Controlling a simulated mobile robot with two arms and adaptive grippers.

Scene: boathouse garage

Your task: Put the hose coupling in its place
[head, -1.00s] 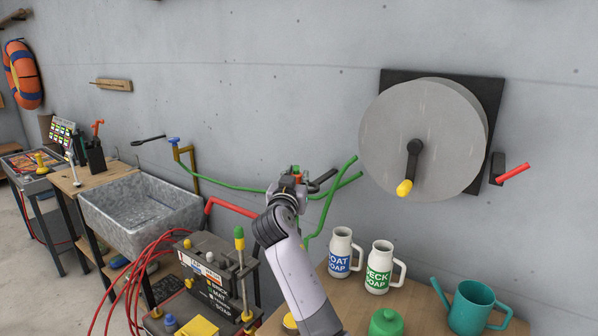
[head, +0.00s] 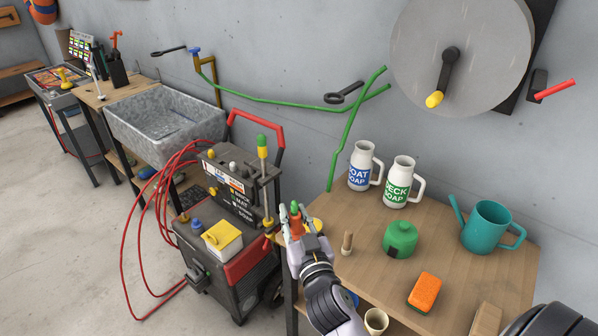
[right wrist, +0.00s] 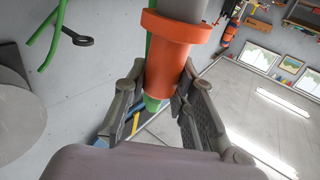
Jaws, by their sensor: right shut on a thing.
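My right gripper (head: 296,226) is shut on the hose coupling (head: 296,222), an orange piece with a green end, between the pressure-washer cart and the wooden table's left edge. In the right wrist view the orange coupling (right wrist: 172,45) sits between the two dark fingers (right wrist: 165,105), with a grey part at its upper end and a green tip at its lower end. A green hose (head: 285,100) runs along the wall from a brass tap pipe (head: 208,75). A dark ring holder (head: 345,93) sticks out of the wall beside the hose. My left gripper is not in view.
The cart (head: 222,262) with red hoses and a red handle stands left of my gripper. The wooden table (head: 460,270) holds two soap jugs (head: 362,165), a green canister (head: 400,240), a teal watering can (head: 486,228) and an orange sponge (head: 424,292). A grey sink (head: 165,125) is farther left.

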